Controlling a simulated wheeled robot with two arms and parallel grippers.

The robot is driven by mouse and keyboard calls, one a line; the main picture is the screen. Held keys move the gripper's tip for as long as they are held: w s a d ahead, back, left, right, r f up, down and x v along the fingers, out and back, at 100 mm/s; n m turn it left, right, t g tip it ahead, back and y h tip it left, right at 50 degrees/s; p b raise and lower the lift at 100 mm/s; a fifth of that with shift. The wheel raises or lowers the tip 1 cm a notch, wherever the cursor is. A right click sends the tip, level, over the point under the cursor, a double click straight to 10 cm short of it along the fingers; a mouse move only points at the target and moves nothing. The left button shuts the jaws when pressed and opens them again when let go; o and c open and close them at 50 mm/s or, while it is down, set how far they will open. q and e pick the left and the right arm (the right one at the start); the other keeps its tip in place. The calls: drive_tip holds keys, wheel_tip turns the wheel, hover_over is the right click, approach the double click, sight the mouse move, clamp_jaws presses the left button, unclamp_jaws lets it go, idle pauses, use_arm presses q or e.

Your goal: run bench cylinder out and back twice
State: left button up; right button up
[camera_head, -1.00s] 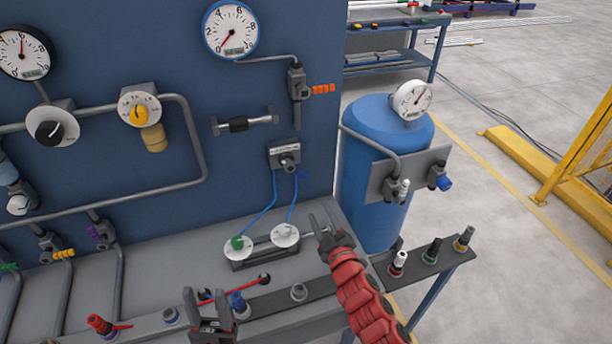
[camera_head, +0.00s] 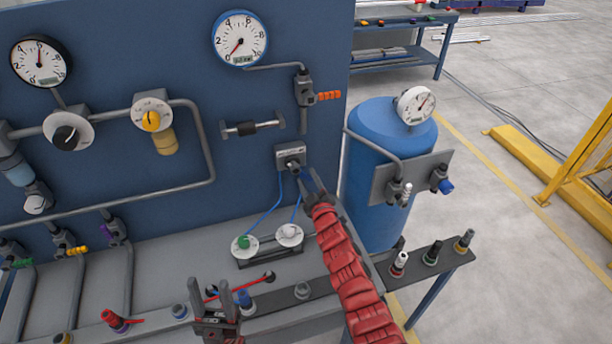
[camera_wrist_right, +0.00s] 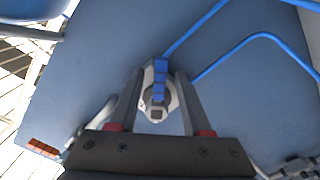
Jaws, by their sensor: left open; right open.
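A small horizontal cylinder (camera_head: 252,128) with a black middle and silver ends is mounted on the blue panel. Below it on the right is a grey valve (camera_head: 289,153), with two blue hoses running down towards a base with a green knob (camera_head: 243,243) and a white knob (camera_head: 289,232). My right gripper (camera_head: 306,181) is at the valve, its tips hiding part of it. My left gripper (camera_head: 215,318) is open and empty low at the bench front.
A rail with several coloured fittings (camera_head: 398,263) runs along the bench front, close to both arms. A blue tank (camera_head: 372,222) stands just right of the panel. Gauges (camera_head: 240,38), pipes and an orange-handled valve (camera_head: 328,96) are on the panel above.

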drive_tip(key=shift+x, duration=0.85)
drive_tip(key=shift+r, duration=0.1)
clamp_jaws()
idle(0.8)
